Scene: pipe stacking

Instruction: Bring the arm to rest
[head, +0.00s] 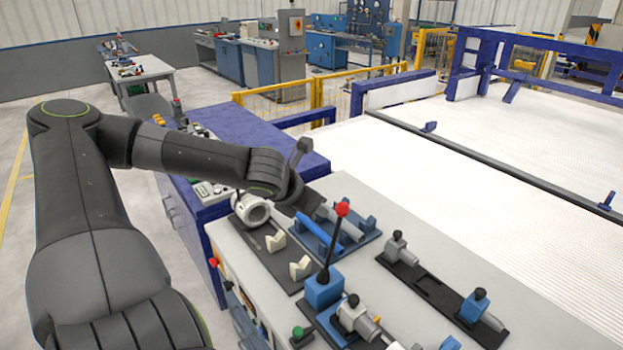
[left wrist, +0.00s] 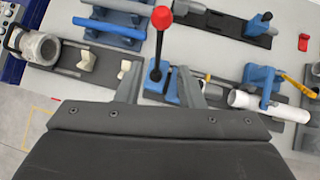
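My left arm comes in from the left in the head view, and its gripper (head: 306,196) hangs above the near bench, close to the pipe holder. In the left wrist view the two grey fingers of the left gripper (left wrist: 158,84) are apart with nothing held between them. A lever with a red knob (left wrist: 162,17) shows in the gap, beyond the fingers; the same red-knobbed lever (head: 342,209) stands on a blue base in the head view. My right gripper is in neither view.
The bench holds a blue pipe (head: 314,230) and a grey pipe in a blue holder, a white ring fitting (head: 250,208) on a black plate, and several clamps. A white tube (left wrist: 270,105) shows in the left wrist view. A wide white bed (head: 400,165) lies beyond.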

